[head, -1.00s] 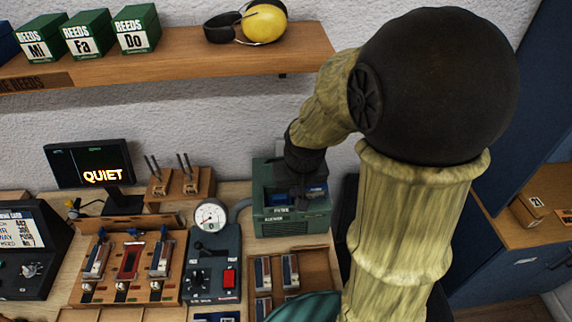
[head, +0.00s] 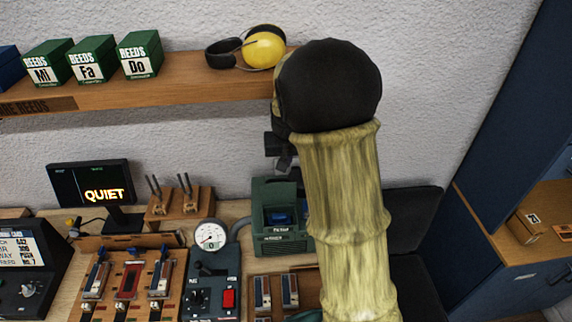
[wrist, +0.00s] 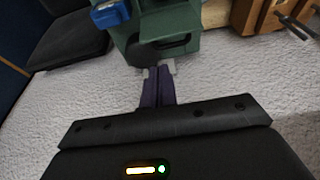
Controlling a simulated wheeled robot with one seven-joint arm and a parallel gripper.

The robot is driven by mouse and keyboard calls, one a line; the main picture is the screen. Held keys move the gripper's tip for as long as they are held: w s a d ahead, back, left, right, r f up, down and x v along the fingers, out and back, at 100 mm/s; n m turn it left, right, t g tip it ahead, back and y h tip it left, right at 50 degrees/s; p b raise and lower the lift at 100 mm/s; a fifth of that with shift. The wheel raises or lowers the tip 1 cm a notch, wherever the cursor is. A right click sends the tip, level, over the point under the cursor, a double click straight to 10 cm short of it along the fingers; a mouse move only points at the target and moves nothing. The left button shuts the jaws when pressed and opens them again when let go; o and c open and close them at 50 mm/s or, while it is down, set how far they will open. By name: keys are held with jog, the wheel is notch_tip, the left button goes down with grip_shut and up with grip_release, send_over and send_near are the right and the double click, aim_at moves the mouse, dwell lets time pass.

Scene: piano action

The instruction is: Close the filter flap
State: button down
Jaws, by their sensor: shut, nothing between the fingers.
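The green filter box (head: 284,245) stands on the bench, left of my arm in the head view. Its recess is uncovered, and a blue part (head: 281,216) shows inside. I cannot clearly make out the flap itself. In the wrist view the green box (wrist: 176,22) is at the top, with the blue part (wrist: 110,13) at its left. My gripper (wrist: 158,70) is shut and empty. Its fingertips point towards the box and overlap a dark rounded part of it in the picture; I cannot tell whether they touch. My arm hides the box's right edge in the head view.
A gauge panel (head: 213,270) and a wooden block with pegs (head: 180,203) stand left of the box. A shelf (head: 190,92) with reed boxes and yellow earmuffs (head: 264,49) runs above. A dark chair (head: 412,220) is at the right.

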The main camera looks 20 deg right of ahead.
jog(key=p, duration=0.3)
send_near(278, 189)
jog(key=w+d+f, duration=0.3)
jog(key=w+f, duration=0.1)
jog(key=f, duration=0.1)
jog(key=shift+d+f, duration=0.1)
jog(key=shift+f+b, duration=0.1)
jog(key=shift+b, duration=0.5)
